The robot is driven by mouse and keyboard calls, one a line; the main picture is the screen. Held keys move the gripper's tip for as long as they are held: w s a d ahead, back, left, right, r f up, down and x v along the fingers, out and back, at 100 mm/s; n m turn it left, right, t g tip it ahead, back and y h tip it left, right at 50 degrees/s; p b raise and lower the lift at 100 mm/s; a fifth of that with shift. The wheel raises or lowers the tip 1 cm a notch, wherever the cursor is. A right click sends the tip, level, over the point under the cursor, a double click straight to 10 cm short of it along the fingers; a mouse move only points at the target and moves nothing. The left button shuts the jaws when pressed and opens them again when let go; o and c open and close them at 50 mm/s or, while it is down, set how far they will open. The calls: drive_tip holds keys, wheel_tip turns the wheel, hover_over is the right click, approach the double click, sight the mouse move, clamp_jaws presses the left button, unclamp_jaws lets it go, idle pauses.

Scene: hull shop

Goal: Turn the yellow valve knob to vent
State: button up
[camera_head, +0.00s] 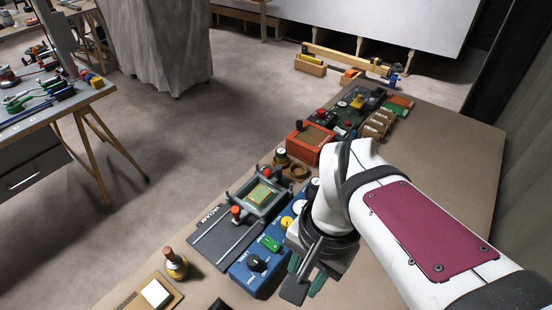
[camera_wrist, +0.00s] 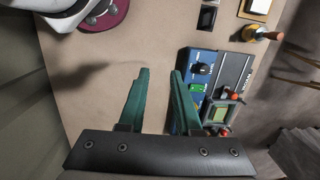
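A blue control box (camera_head: 262,262) stands on the workbench, with a small yellow knob (camera_head: 287,222), a green switch (camera_head: 271,243), a black knob (camera_head: 256,263) and white dials (camera_head: 300,207). Its labels are too small to read surely. My gripper (camera_head: 305,275) is open and empty beside the box's right side. In the wrist view my gripper (camera_wrist: 160,72) is over bare bench, its right finger overlapping the box edge.
A dark vacuum device (camera_head: 215,240) with red knobs adjoins the box. Behind stand an orange-red box (camera_head: 310,142) and a farther panel with another yellow part (camera_head: 358,101). A bottle-like tool (camera_head: 174,263) stands front left. Bare bench (camera_wrist: 95,85) lies left of my fingers.

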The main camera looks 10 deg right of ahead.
sight(287, 221)
drive_tip(key=o, duration=0.5)
drive_tip(key=w+m, duration=0.2)
drive_tip(key=w, duration=0.2)
drive_tip(key=w+m, duration=0.2)
drive_tip(key=w, duration=0.3)
drive_tip(key=w+d+m, duration=0.1)
drive_tip(key=w+m, duration=0.1)
drive_tip(key=w, duration=0.3)
drive_tip(key=shift+h, duration=0.4)
drive_tip(key=w+f+m, duration=0.3)
drive_tip(key=w+m, duration=0.1)
drive_tip(key=w, duration=0.4)
drive_tip(key=shift+w+d+f+m+h, duration=0.2)
drive_tip(key=shift+d+m+h, duration=0.1)
drive_tip(key=shift+m, duration=0.1)
wheel_tip(287, 221, down, 14)
drive_tip(key=shift+f, duration=0.7)
clamp_jaws()
